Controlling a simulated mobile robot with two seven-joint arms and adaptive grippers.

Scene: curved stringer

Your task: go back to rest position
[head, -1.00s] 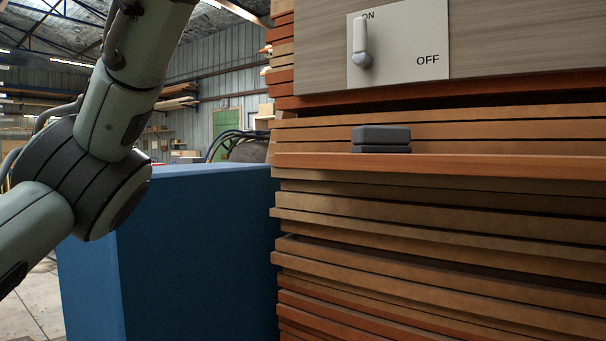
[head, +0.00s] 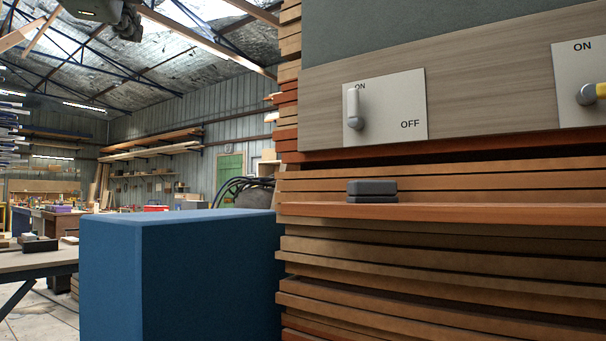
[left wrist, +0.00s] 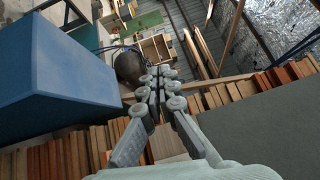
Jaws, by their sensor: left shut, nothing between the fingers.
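My left gripper (left wrist: 160,82) shows in the left wrist view with its fingers together and nothing between them. In the head view only a dark part of it or its wrist (head: 110,12) shows at the top left edge, well left of the stacked boards and touching nothing visible. My right gripper is in neither view.
A switch panel (head: 410,92) marked ON and OFF has its lever (head: 353,108) upright at ON. Another panel (head: 570,65) is cut off at right. A dark block (head: 372,188) lies on a ledge of stacked boards (head: 450,213). A blue box (head: 205,275) stands left; a workbench (head: 38,260) stands beyond.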

